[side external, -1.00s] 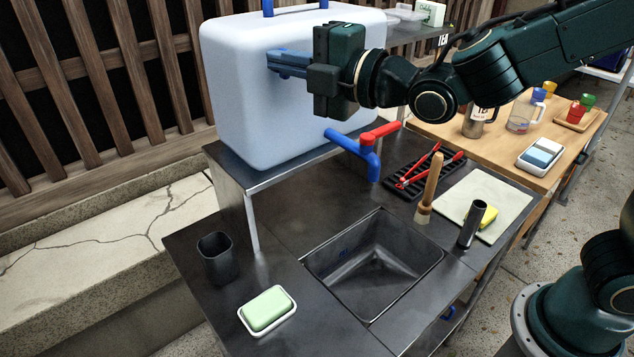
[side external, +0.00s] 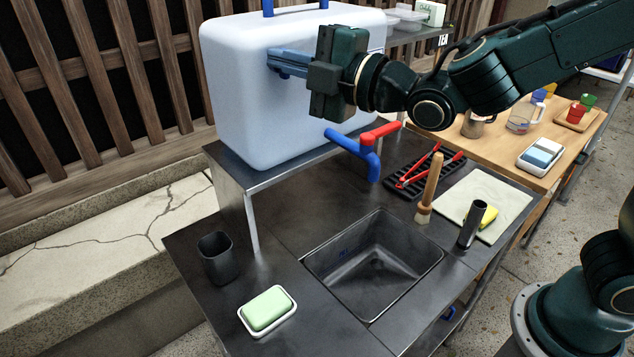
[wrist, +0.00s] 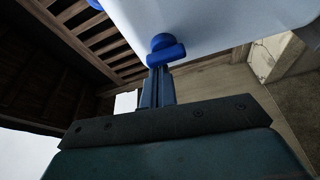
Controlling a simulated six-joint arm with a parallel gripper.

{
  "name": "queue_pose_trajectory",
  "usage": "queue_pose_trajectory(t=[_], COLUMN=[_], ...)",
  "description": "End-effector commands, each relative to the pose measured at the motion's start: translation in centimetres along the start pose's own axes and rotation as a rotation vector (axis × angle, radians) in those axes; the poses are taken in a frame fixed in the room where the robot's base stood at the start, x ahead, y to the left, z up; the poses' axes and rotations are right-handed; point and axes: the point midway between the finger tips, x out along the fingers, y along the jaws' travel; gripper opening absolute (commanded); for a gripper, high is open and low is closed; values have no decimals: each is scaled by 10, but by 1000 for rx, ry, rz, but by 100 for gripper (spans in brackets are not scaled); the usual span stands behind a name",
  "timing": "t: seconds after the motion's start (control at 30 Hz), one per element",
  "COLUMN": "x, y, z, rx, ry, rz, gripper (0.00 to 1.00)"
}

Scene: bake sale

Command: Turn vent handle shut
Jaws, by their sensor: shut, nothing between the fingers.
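The vent handle, a blue knob with a short crossbar (wrist: 165,47), shows in the wrist view against the pale water container. My gripper (wrist: 160,72) is shut with nothing between its fingers. Its fingertips are right at the handle in the wrist view; I cannot tell whether they touch it. In the side view my gripper (side external: 272,56) points left in front of the upper part of the container (side external: 240,110). The handle is not clearly distinguishable there from the bluish fingers.
A blue tap with a red lever (side external: 381,131) sits low on the container, below my gripper. A wooden slatted fence (side external: 110,70) stands behind.

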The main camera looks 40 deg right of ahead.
Motion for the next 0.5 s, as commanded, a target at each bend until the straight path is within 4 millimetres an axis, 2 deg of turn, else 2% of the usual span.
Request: queue_pose_trajectory(t=[0.5], x=[0], y=[0], z=[0], rx=[98], ry=[0], rz=[33], gripper=[0])
